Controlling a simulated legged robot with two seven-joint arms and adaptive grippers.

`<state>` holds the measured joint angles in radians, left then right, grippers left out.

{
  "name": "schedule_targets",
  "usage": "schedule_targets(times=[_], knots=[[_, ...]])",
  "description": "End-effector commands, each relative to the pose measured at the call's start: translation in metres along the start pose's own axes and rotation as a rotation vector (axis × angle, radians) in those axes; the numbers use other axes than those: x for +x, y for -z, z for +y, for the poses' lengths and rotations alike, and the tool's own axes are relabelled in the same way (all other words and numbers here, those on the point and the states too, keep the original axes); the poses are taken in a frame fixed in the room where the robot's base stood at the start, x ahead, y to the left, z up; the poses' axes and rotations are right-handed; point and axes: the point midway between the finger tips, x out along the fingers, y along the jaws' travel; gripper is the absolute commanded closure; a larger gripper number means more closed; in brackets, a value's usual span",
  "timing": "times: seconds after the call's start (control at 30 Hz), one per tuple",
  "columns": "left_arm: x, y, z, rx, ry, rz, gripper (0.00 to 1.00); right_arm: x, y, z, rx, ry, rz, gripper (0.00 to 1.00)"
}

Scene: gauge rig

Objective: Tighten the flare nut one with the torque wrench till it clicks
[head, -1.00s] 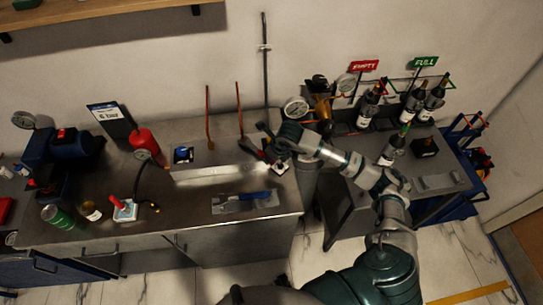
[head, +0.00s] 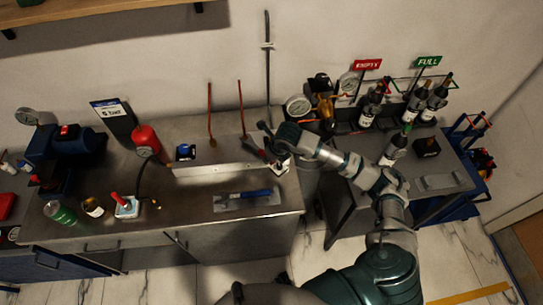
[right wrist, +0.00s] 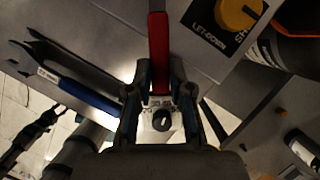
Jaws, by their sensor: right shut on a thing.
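My right gripper (right wrist: 150,95) is shut on a red-handled tool (right wrist: 158,50), which looks like the torque wrench. In the head view this tool (head: 252,148) points up and left from the right gripper (head: 272,152), above the back right part of the steel bench. Two thin copper-coloured tubes (head: 210,115) (head: 241,110) rise from the bench behind a low metal strip, left of the gripper. The flare nuts are too small to make out, and I cannot tell whether the tool touches one. My left gripper is not in view.
A blue-handled spanner (right wrist: 88,98) lies on the bench below the strip. A white block with a black knob (right wrist: 162,120) sits under the right gripper. A red cylinder (head: 146,141) stands left. A side table (head: 455,168) with bottles stands right.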

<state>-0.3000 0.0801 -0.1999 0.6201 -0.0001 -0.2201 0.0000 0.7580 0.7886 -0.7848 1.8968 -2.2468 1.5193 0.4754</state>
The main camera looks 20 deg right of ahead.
Motion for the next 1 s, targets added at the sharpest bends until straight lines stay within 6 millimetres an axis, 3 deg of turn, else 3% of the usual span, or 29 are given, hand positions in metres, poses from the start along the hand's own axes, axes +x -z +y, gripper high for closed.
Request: schedule_targets(times=[1.0], knots=[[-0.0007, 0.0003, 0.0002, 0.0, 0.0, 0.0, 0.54, 0.0003, 0.0001, 0.0112, 0.064, 0.024, 0.002, 1.0]])
